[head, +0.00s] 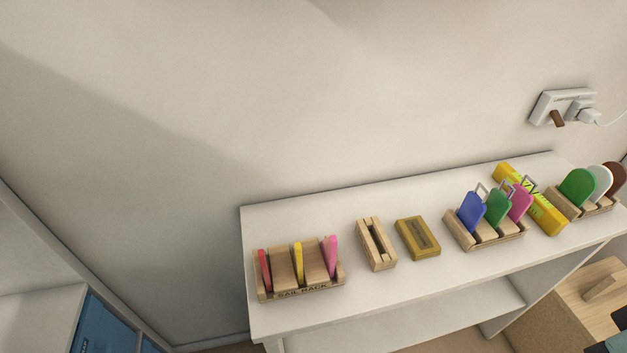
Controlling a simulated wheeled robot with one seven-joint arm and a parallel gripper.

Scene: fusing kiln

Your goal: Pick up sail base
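A small light-wood block with a long slot (376,244) stands on the white shelf top, just right of the sail rack. It looks like the sail base, though no label on it is readable. Its slot is empty. A yellow-brown block with a recessed top (417,238) stands close to its right, with a small gap between them. The wooden sail rack (300,292), marked "SAIL RACK", holds upright red, yellow and pink pieces. My gripper is not visible in the head view.
On the white shelf top (360,302), further right, are a wooden rack (457,239) with blue, green and pink pieces, a yellow bar (547,215), and another rack with rounded pieces. A wall socket (563,106) is above. The front strip is clear.

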